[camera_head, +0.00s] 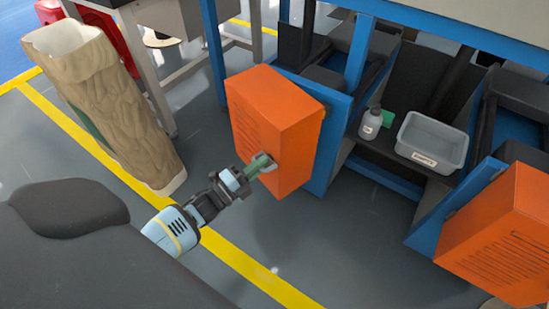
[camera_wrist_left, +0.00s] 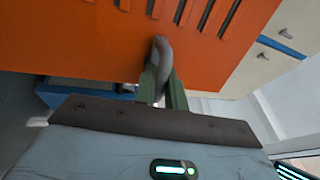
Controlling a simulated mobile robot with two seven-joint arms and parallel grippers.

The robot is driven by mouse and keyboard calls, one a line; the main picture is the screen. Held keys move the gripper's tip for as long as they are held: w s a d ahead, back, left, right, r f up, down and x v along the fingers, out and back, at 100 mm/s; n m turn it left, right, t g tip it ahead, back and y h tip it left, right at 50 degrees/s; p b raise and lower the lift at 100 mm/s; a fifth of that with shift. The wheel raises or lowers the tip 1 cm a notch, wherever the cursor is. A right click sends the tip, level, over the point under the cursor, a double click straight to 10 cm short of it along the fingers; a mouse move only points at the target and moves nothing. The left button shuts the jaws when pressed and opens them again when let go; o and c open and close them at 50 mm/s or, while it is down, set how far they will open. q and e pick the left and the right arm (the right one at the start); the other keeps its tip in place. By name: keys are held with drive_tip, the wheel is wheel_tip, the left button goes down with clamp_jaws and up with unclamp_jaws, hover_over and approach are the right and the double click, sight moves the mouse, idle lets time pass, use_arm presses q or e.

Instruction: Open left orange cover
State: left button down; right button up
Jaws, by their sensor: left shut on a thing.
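The left orange cover (camera_head: 275,115) is a box-like vented panel on the blue machine frame, left of centre in the head view. In the left wrist view its orange face (camera_wrist_left: 120,40) fills the upper part. A dark curved handle (camera_wrist_left: 161,62) stands out from it. My left gripper (camera_head: 262,162) reaches the cover's lower face. Its greenish fingers (camera_wrist_left: 160,88) are shut on the handle. Whether the cover stands slightly ajar cannot be told. My right gripper is not in view.
A second orange cover (camera_head: 503,235) is at the right. A grey bin (camera_head: 432,141) and a grey bottle (camera_head: 371,123) stand on the shelf between. Grey floor with a yellow line (camera_head: 235,258) lies open in front.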

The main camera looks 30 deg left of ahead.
use_arm(q)
drive_tip(key=a, duration=0.1)
drive_tip(key=s+a, duration=0.1)
drive_tip(key=a, duration=0.2)
drive_tip(key=shift+s, duration=0.4)
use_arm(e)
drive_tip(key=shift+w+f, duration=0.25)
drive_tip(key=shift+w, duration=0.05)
use_arm(q)
drive_tip(key=c, duration=1.7)
unclamp_jaws()
drive_tip(key=shift+o, duration=0.8)
drive_tip(key=shift+d, duration=0.1)
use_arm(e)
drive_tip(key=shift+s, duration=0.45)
use_arm(q)
drive_tip(key=v, duration=0.7)
drive_tip(key=shift+s+a, duration=0.2)
drive_tip(key=shift+s, duration=0.15)
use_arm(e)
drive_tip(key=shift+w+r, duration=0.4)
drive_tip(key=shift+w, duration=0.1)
use_arm(q)
drive_tip(key=shift+f, duration=0.1)
